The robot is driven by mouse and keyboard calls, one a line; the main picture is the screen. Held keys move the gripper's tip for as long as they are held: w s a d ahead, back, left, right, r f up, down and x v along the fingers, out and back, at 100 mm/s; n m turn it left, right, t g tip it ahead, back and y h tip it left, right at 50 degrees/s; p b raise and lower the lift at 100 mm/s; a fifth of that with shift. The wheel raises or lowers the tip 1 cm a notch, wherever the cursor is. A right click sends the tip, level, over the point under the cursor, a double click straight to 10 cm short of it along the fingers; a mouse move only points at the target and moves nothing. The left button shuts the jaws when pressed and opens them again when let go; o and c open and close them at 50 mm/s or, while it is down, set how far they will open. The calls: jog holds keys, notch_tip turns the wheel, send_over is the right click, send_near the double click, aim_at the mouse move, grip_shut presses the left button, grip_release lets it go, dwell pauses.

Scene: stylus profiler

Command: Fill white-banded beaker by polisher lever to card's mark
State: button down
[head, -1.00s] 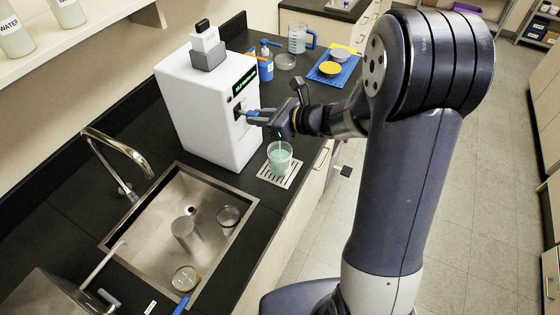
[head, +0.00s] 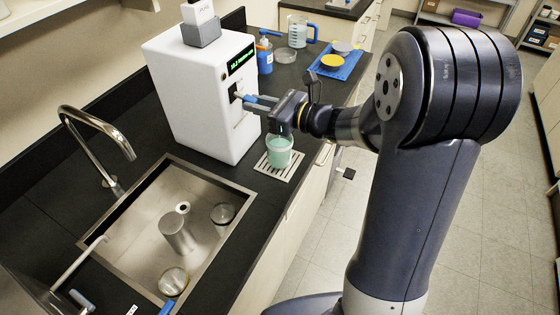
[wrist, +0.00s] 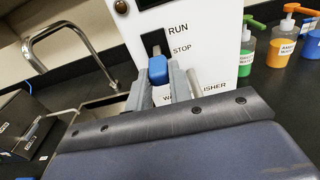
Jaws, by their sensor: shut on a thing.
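The polisher (head: 190,95) is a white box with a green-lit display, standing on the black counter behind the sink. Its blue-tipped lever (wrist: 158,70) sits in a slot beside the words RUN and STOP in the wrist view. My gripper (head: 252,101) is shut on the lever, with its fingers on either side of the blue tip. The beaker (head: 279,152) stands upright on the slotted drip tray (head: 272,172) below my gripper and holds pale green liquid. Its white band and exact level are too small to tell. The card is not identifiable.
A steel sink (head: 150,235) with a metal cylinder (head: 178,232) and round dishes lies at the front left. A tall faucet (head: 95,125) rises beside it. A blue tray (head: 336,62), a blue-handled jug (head: 298,32) and bottles stand behind the polisher.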

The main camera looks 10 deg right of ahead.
jog(key=shift+f, duration=0.1)
jog(key=shift+f+y+b, duration=0.1)
jog(key=shift+y+b, duration=0.2)
jog(key=shift+b, duration=0.1)
jog(key=f+y+b, duration=0.1)
jog(key=b, duration=0.2)
jog(key=t+b, duration=0.1)
jog(key=b, duration=0.3)
jog(key=shift+w+a+f+y, duration=0.1)
jog(key=shift+a+f+y, duration=0.15)
jog(key=shift+f+y, duration=0.15)
jog(key=c, duration=1.6)
grip_release()
jog(key=shift+r+p, duration=0.35)
jog(key=shift+r, duration=0.05)
jog(key=shift+c, duration=0.2)
jog(key=o, duration=0.4)
jog(key=shift+c, duration=0.2)
